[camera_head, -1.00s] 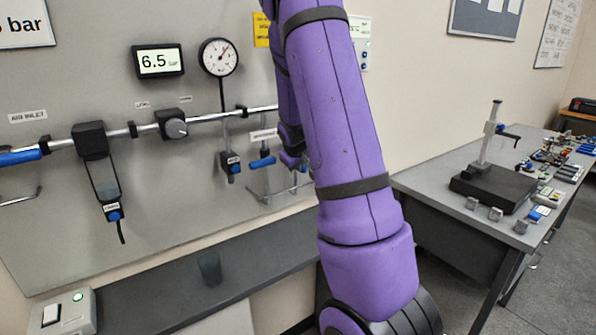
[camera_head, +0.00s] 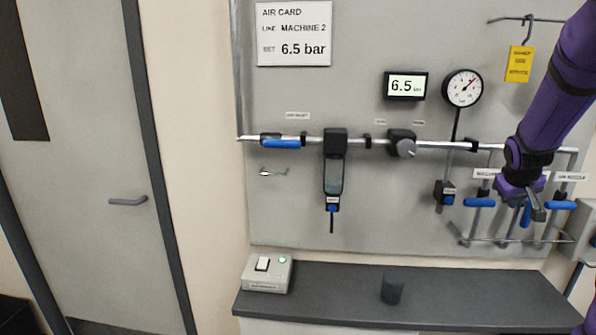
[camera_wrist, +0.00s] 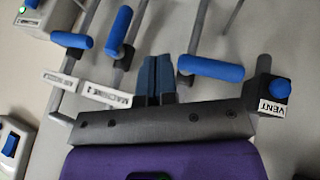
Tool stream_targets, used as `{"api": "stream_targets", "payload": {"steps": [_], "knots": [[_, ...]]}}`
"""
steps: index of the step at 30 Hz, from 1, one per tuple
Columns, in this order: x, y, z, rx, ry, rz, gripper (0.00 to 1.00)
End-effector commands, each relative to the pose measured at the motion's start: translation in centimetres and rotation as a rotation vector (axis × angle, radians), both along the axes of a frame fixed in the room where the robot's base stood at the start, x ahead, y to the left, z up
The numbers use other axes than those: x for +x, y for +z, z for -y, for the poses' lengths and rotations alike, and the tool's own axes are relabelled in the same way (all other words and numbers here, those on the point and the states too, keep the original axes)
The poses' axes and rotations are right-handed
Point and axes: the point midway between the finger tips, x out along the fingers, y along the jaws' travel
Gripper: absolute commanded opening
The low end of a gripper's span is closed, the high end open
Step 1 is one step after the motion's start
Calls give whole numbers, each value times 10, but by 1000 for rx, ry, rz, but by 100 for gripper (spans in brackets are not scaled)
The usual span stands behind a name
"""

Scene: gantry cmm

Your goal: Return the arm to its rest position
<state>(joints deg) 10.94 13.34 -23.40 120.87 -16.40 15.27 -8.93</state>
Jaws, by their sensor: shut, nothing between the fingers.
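My purple arm enters the head view from the upper right. My gripper (camera_head: 537,208) is in front of the right part of the wall panel, among the blue-handled valves. In the wrist view its two dark blue fingers (camera_wrist: 156,78) are together with nothing between them. A left blue handle (camera_head: 479,203) and a right blue handle (camera_head: 560,205) show beside the gripper in the head view. In the wrist view a blue handle (camera_wrist: 210,67) lies right of the fingertips. I cannot tell whether the fingers touch anything.
The panel carries a horizontal pipe (camera_head: 290,139), a gauge (camera_head: 462,88), a display (camera_head: 406,86) reading 6.5 and a hanging yellow tag (camera_head: 519,64). Below is a dark shelf (camera_head: 330,308) with a dark cup (camera_head: 392,288) and a switch box (camera_head: 266,274). A door (camera_head: 85,150) is at left.

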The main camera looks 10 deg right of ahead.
Motion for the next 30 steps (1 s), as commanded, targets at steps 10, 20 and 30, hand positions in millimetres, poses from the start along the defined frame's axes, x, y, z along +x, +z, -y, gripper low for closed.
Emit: {"api": "stream_targets", "payload": {"steps": [10, 20, 30], "knots": [[-47, 71, -117, 162, 42, 66, 0], [-123, 113, -217, 281, 116, 80, 0], [-218, 126, -295, 354, 202, 62, 0]]}}
